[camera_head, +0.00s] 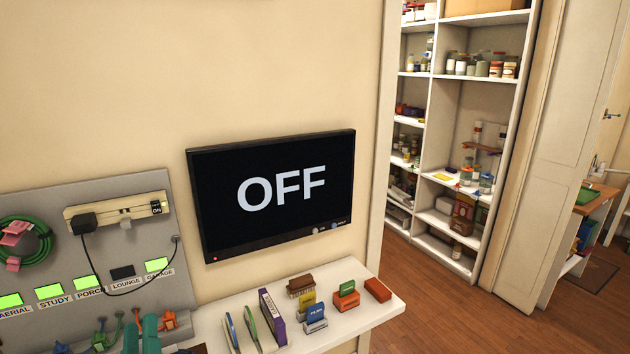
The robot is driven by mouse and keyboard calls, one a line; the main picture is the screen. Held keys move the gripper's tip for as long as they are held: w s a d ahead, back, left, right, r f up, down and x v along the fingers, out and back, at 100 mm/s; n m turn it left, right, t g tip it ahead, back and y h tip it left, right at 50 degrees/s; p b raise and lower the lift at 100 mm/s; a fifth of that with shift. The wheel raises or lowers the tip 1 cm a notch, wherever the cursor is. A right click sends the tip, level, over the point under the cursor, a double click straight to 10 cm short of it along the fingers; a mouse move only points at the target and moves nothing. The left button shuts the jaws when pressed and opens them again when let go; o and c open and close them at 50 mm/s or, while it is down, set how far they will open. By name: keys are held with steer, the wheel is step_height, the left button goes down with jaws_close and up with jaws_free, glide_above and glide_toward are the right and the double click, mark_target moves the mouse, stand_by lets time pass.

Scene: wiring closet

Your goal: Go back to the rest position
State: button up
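Green lit windows sit above labels such as STUDY and PORCH; the one above LOUNGE (122,271) is dark.
Green cable (38,245) hangs coiled at left. Teal and orange pieces (150,333) crowd the lower left edge. A stocked shelving unit (455,130) and open wooden floor (420,310) are at right.

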steer(key=s+d+f+m+g+h, duration=0.1)
steer(key=s+d+f+m+h, duration=0.3)
steer(key=d+f+m, duration=0.4)
steer(key=s+d+f+m+g+h, duration=0.1)
steer(key=s+d+f+m+h, duration=0.5)
steer(key=f, duration=0.5)
steer(key=s+d+f+n+g, duration=0.1)
steer(key=s+d+f, duration=0.5)
steer(key=s+d, duration=0.2)
steer(key=s+d+f+n+g, duration=0.1)
steer(key=s+d+f+g, duration=0.1)
steer(key=s+d+f, duration=0.3)
steer(key=s+d, duration=0.4)
steer(key=shift+s+d+f+g, duration=0.2)
steer(key=shift+d+f+g, duration=0.1)
steer(key=shift+d+f, duration=0.1)
stand_by(0.7)
